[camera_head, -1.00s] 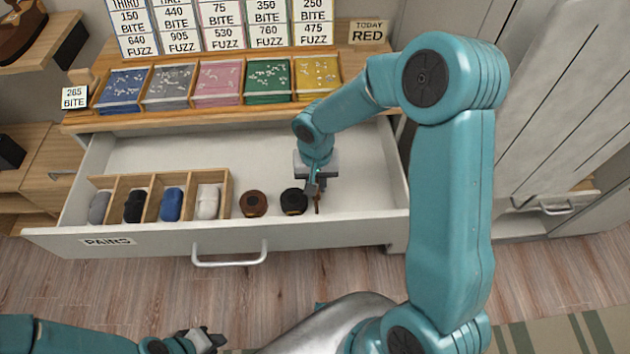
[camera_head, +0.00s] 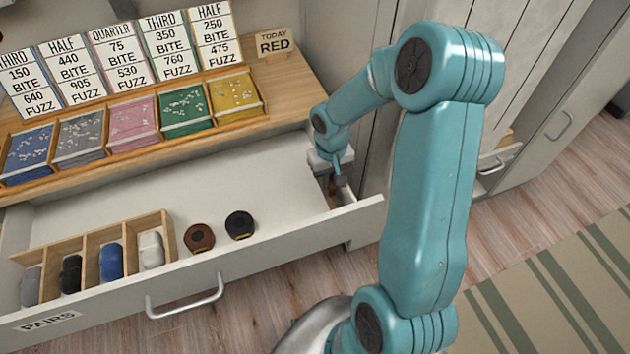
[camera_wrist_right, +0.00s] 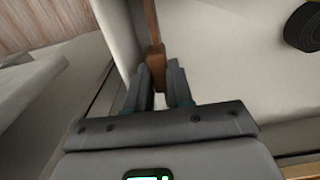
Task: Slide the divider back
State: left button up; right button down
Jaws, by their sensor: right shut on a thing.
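The divider (camera_wrist_right: 155,55) is a thin brown wooden strip with a thicker end. In the right wrist view that end stands between my right fingers. My right gripper (camera_wrist_right: 160,90) is shut on it. In the head view my right gripper (camera_head: 333,186) is low inside the open drawer (camera_head: 265,190), close to its right side wall. Only a small brown part of the divider (camera_head: 332,200) shows below the fingers; the rest is hidden. My left gripper is out of view.
A black rolled belt (camera_head: 239,225) and a brown one (camera_head: 199,238) lie left of the gripper. A wooden compartment box (camera_head: 168,232) holding several rolled pairs stands at the drawer's left. Trays of coloured cloth (camera_head: 184,109) line the top above. The drawer floor between belts and gripper is clear.

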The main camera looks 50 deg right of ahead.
jog(key=shift+d+r, duration=0.15)
jog(key=shift+d, duration=0.05)
jog(key=c, duration=1)
grip_release()
jog(key=shift+s+a, duration=0.1)
notch_tip(320, 180, up, 16)
jog(key=p, duration=0.1)
jog(key=shift+r, duration=0.15)
